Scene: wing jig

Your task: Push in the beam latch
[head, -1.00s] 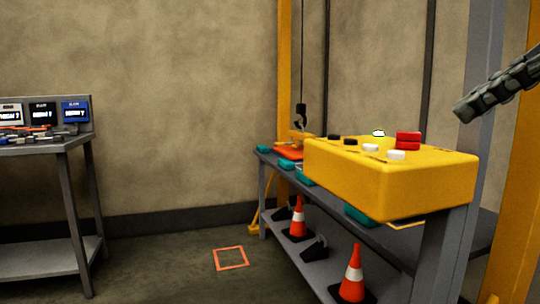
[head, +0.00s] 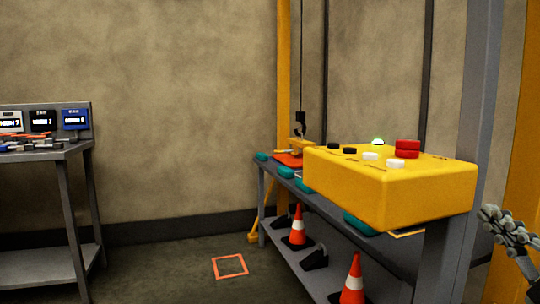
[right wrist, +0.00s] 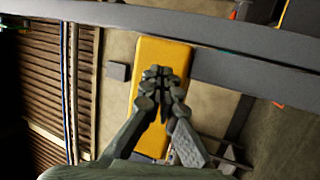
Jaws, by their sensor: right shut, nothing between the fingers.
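My right gripper (head: 490,214) is at the right edge of the head view, beside the grey post and lower than the top of the yellow box. In the right wrist view its fingers (right wrist: 160,72) are together and empty, in front of a yellow block-like part (right wrist: 168,52). I cannot tell whether the fingers touch that part. I cannot pick out a beam latch with certainty in either view. The yellow control box (head: 345,180) has red, white and black buttons and a green-lit one. My left gripper is not in view.
The box sits on a grey bench (head: 310,195) with cones (head: 298,226) on its lower shelf. A hoist hook (head: 300,128) hangs behind. A grey post (head: 475,110) and a yellow post (head: 515,130) stand right. Another bench (head: 60,155) with screens stands left.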

